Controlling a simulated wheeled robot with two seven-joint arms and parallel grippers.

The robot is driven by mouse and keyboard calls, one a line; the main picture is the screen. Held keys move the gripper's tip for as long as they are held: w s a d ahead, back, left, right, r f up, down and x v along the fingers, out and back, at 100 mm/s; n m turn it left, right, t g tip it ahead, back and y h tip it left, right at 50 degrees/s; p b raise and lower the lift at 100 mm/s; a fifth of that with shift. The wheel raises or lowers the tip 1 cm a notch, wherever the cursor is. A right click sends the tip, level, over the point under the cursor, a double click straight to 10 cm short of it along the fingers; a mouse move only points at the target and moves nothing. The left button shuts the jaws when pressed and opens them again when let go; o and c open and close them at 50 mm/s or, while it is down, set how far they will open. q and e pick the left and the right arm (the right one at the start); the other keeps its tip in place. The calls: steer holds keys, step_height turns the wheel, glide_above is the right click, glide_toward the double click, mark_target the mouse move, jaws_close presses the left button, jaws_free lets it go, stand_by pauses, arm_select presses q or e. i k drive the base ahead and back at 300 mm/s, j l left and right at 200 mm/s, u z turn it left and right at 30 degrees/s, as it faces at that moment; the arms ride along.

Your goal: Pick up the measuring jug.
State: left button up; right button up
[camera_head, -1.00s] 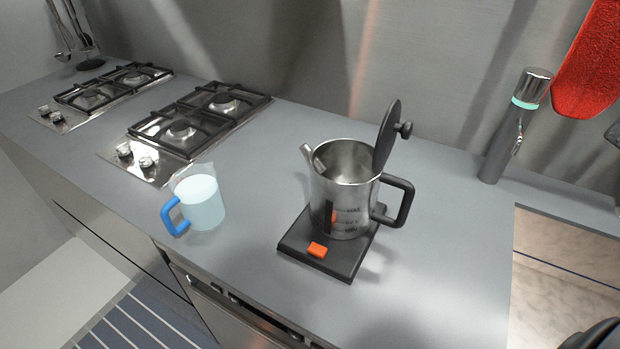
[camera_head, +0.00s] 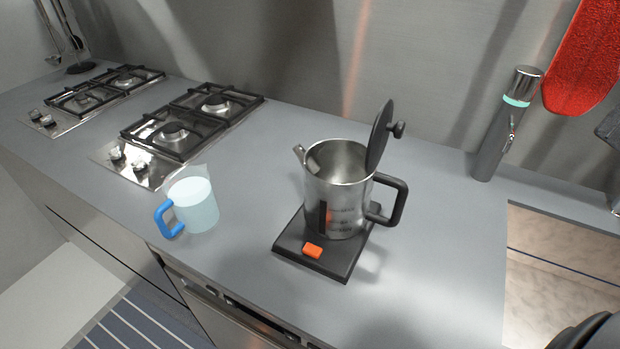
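The measuring jug (camera_head: 195,205) is a translucent, pale blue-white vessel with a blue handle (camera_head: 165,219). It stands upright on the grey counter, left of the kettle, near the front edge. Its handle points to the left and front. Neither of my grippers can be made out in the head view. A dark rounded shape (camera_head: 592,334) shows at the bottom right corner; I cannot tell what it is.
A steel kettle (camera_head: 333,205) with its lid raised stands on a black base (camera_head: 299,256) with an orange switch. Gas hobs (camera_head: 174,133) lie behind and left of the jug. The counter (camera_head: 420,255) right of the kettle is clear.

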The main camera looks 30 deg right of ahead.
mark_target(189, 191)
steer(key=j+z, duration=1.35)
steer(key=k+j+z, duration=0.15)
steer(key=j+z, duration=0.3)
steer(key=k+j+z, duration=0.2)
steer(key=j+z, duration=0.25)
steer(key=l, duration=0.1)
